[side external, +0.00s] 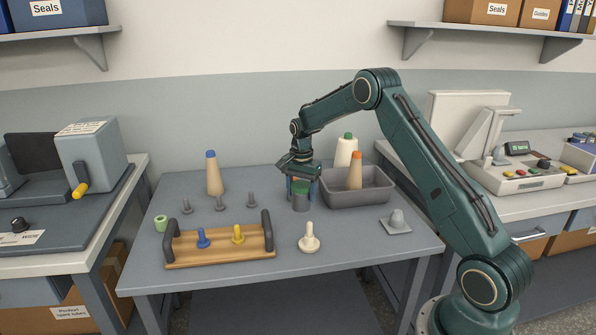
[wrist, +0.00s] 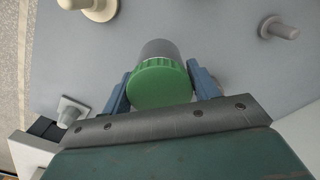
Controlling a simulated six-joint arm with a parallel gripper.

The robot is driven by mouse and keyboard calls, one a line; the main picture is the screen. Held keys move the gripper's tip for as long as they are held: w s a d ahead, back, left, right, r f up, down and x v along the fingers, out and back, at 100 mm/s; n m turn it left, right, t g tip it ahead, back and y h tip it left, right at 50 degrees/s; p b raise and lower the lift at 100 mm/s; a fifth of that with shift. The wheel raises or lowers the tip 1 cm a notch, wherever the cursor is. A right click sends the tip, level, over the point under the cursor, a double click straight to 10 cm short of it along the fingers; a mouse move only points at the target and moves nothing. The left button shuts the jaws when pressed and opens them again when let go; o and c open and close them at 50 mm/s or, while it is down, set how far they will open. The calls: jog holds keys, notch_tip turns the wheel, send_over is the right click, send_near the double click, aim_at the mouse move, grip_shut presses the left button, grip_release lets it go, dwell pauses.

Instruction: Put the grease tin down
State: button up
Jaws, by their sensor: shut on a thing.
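The grease tin (side external: 301,204) is a small grey cylinder with a green ribbed lid. It stands upright in my gripper (side external: 302,188), near the left end of the grey bin and above or on the table; I cannot tell whether its base touches the tabletop. In the wrist view the green lid (wrist: 160,84) shows between two blue fingers, one pressed on each side, with the grey body beyond it. My gripper is shut on the tin from above.
The grey bin (side external: 345,199) with an orange-tipped cone (side external: 355,172) is close on the right. A wooden tray (side external: 220,257) with blue and yellow bobbins lies front left. A cream bobbin (side external: 309,240) stands in front. Table between pegs and tin is clear.

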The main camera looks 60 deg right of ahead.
aim_at(301, 205)
jog(key=shift+f, duration=0.5)
jog(key=shift+f, duration=2.1)
jog(key=shift+f, duration=0.15)
jog(key=o, duration=1.1)
jog(key=shift+o, duration=0.2)
notch_tip(301, 205, up, 12)
jog(key=shift+r, duration=0.1)
